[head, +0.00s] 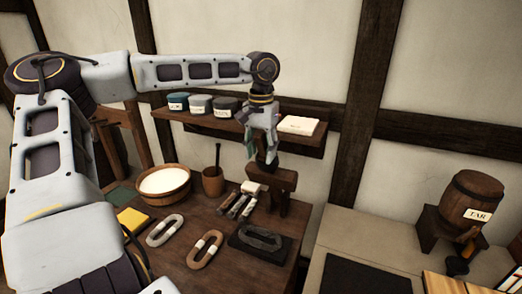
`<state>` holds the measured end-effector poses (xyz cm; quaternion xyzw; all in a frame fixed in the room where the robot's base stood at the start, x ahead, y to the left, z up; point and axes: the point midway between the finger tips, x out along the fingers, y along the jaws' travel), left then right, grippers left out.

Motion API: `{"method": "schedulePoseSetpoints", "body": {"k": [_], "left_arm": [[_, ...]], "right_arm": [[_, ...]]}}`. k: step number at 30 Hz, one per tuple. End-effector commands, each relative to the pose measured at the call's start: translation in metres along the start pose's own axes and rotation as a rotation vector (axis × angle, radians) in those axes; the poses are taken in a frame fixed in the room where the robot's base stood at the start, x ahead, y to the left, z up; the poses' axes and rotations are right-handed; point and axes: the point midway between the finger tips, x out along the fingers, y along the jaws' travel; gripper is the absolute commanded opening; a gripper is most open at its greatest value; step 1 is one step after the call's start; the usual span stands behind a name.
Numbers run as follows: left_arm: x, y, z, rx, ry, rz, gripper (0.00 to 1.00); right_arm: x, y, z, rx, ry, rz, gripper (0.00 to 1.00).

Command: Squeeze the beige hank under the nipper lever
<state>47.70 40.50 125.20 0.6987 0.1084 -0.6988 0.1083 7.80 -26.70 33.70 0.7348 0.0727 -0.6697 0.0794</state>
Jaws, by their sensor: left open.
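A tan-beige hank (205,249), an oblong loop with a pale band, lies flat on the brown bench near its front. A dark wooden stand with a thick crosspiece (278,180), which looks like the nipper and its lever, stands at the bench's back right. My left gripper (262,148) is open and points down just above or in front of this stand; I cannot tell if it touches. The hank is well below and left of the gripper, apart from it. My right gripper is not in view.
A pale grey hank (165,230) and a dark hank on a black pad (262,244) flank the tan one. A wooden tub (164,200), a cup (213,184) and small tools (236,205) stand behind. A shelf (290,138) with jars runs close behind my gripper.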

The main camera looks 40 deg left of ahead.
Motion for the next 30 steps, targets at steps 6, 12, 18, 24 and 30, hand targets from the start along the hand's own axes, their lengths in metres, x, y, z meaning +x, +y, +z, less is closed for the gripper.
{"method": "schedulePoseSetpoints", "body": {"k": [6,12,18,24,30], "left_arm": [[0.0,0.0,0.0,0.0,0.0,0.0,0.25],[0.0,0.0,0.0,0.0,0.0,0.0,0.0],[0.0,0.0,0.0,0.0,0.001,0.0,0.0],[0.002,-0.002,-0.001,0.0,0.009,0.0,0.0],[0.006,-0.007,-0.002,-0.001,0.03,0.001,0.0]], "right_arm": [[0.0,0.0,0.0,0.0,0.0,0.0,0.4],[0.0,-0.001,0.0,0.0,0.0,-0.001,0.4],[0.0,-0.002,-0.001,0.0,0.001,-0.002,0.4],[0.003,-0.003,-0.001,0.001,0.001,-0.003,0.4],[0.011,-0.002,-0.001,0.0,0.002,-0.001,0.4]]}}
